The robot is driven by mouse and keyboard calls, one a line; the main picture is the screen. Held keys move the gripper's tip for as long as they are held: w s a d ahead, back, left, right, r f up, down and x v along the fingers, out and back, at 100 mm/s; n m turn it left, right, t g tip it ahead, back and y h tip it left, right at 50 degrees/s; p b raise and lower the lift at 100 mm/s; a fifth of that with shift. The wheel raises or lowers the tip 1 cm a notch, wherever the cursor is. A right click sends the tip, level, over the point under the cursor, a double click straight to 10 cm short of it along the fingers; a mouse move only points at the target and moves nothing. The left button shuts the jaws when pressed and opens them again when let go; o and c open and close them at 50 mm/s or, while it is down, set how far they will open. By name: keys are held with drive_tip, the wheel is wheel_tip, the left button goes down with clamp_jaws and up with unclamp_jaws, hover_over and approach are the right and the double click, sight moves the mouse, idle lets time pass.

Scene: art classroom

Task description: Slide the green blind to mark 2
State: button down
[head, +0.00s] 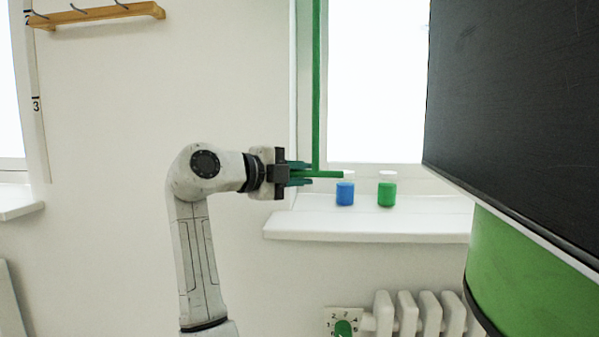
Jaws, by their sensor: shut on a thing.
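The green blind (317,80) shows as a narrow upright green strip in front of the window, running up out of the top of the head view. A short level green bar (330,174) is at its lower end. My gripper (303,173) reaches in from the left and is shut on this bar, with one finger above it and one below. The bar's right end sticks out past the fingertips. A scale strip (33,75) with marks 2 and 3 runs beside the left window. I see no scale beside the blind.
A blue jar (345,192) and a green jar (387,193) stand on the white sill (360,224), close to the bar. Below are a radiator (405,315) and a numbered dial (343,322). A wooden hook rail (97,14) hangs at upper left. The window's right part is hidden.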

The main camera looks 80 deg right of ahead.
drive_tip(key=c, duration=1.1)
unclamp_jaws()
drive_tip(key=shift+a, duration=0.1)
drive_tip(key=p+v, duration=0.1)
drive_tip(key=v, duration=0.9)
drive_tip(key=shift+w+a, duration=0.25)
drive_tip(key=shift+w, duration=0.05)
